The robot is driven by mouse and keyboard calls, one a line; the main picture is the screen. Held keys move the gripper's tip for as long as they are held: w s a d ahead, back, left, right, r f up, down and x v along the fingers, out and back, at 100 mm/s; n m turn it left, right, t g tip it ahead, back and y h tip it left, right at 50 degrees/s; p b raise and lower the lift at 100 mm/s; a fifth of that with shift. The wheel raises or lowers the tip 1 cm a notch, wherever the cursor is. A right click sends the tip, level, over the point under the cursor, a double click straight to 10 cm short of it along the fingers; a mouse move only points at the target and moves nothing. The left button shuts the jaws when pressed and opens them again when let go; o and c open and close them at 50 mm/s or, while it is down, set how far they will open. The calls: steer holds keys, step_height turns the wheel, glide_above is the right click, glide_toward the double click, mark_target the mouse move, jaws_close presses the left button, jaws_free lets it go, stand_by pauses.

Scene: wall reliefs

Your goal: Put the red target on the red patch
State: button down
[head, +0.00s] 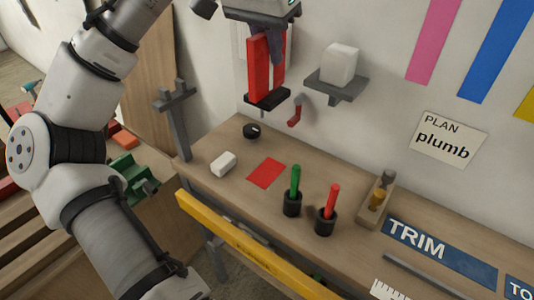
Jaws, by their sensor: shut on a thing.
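The red target (257,68) is an upright red piece near the wall at the top middle of the head view. My gripper (275,45) is above it and shut on its upper part; a dark finger covers some of the red. A dark plate (267,99) is at the target's lower end; I cannot tell whether it is a base or a wall shelf. The red patch (266,173) is a flat red rectangle lying bare on the wooden bench, below the target in the picture.
A white block (223,164) and a black round piece (251,131) are near the patch. Black cups with green (295,180) and red (333,197) sticks stand to its right. A yellow bar (250,244) runs along the bench front. A grey shelf (341,86) holds a white block.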

mark_target(257, 100)
step_height(257, 100, down, 20)
steer(key=shift+r+b, duration=0.15)
steer(key=shift+b, duration=0.2)
steer(key=c, duration=1.4)
jaws_free()
steer(key=shift+s, duration=0.1)
steer(key=v, duration=1.2)
